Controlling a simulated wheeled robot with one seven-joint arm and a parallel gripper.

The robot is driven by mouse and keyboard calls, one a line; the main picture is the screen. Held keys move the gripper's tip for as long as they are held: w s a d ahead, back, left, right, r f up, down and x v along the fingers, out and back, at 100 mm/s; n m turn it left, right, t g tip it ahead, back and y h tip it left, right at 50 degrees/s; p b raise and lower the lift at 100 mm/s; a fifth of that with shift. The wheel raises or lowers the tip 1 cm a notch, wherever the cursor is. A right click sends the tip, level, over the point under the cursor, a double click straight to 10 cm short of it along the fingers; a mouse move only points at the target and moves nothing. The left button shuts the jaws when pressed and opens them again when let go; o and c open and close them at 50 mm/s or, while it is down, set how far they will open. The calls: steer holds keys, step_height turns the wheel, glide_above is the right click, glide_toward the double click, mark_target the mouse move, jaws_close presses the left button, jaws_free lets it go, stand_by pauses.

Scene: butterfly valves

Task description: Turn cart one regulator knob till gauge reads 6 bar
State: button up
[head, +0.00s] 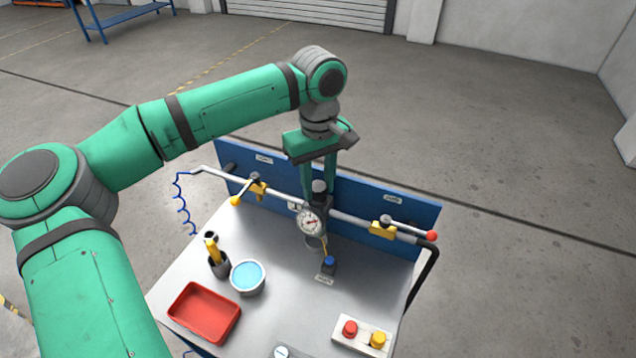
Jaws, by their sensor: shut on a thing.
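The cart has a grey top (190,262) and a blue back panel (347,190). A pipe runs along the panel with a regulator in its middle. The regulator's dark grey knob (319,187) points up. The white round gauge (309,221) sits on the regulator's front with a red needle; its figures are too small to read. My gripper (319,186) comes down from above, its two green fingers on either side of the knob and shut on it. The fingers hide part of the knob.
Yellow valves (257,187) and (382,228) flank the regulator, with levers sticking out. A red tray (204,312), a bowl of blue liquid (248,278), a tool cup (219,264), a blue-capped block (329,265) and a button box (363,336) stand on the cart. Open floor surrounds it.

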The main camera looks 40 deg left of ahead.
mark_target(318, 186)
steer(key=o, duration=1)
steer(key=shift+o, duration=0.2)
steer(key=shift+r, duration=0.1)
step_height(318, 186, up, 11)
steer(key=shift+f, duration=0.2)
